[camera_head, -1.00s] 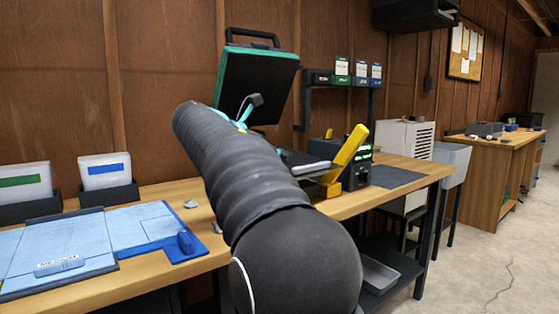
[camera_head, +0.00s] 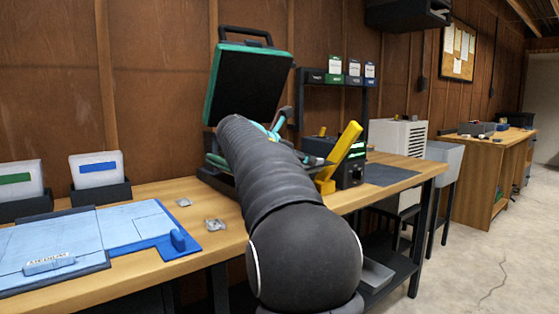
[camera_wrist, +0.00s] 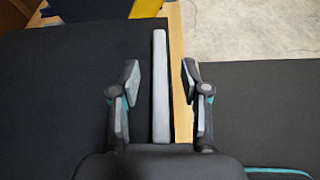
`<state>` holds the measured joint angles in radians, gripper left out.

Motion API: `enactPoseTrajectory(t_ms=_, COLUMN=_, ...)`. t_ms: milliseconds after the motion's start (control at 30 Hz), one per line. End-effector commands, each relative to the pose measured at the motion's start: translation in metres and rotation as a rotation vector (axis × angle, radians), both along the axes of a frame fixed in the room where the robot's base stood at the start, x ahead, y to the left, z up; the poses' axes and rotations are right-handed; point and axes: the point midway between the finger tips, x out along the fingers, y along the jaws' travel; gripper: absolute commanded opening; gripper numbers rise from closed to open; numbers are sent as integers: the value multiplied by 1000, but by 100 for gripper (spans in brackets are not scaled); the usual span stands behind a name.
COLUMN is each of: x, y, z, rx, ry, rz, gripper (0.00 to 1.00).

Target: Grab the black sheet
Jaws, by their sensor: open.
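A broad black surface, apparently the black sheet (camera_wrist: 60,100), fills the left of the wrist view. A light grey strip (camera_wrist: 160,85) runs along its right side, between the fingers. My gripper (camera_wrist: 160,75) is open, with a finger on each side of that strip; I see no contact. In the head view, my gripper (camera_head: 280,122) is small and partly behind my arm, in front of the open teal-edged lid (camera_head: 247,85). A dark flat edge (camera_head: 316,158) shows right of my arm by the yellow lever; most of it is hidden.
The yellow lever (camera_head: 345,147) and a black box with green lights (camera_head: 352,170) stand right of my arm. A blue tray (camera_head: 185,243) and small grey pieces lie on the wooden bench (camera_head: 205,195) at left. A dark mat (camera_head: 393,174) lies at right.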

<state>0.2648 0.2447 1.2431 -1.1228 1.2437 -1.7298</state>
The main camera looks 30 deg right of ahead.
Motion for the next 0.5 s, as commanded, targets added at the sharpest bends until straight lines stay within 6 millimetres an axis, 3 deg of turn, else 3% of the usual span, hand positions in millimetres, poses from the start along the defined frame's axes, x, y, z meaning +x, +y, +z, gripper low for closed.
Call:
enactPoseTrajectory(t_ms=133, x=2, y=-16, z=-7, rx=0, ry=0, rz=-1, gripper=46)
enactPoseTrajectory(t_ms=367, x=2, y=-18, z=-8, rx=0, ry=0, rz=1, gripper=46)
enactPoseTrajectory(t_ms=500, x=2, y=-18, z=-8, rx=0, ry=0, rz=1, gripper=13)
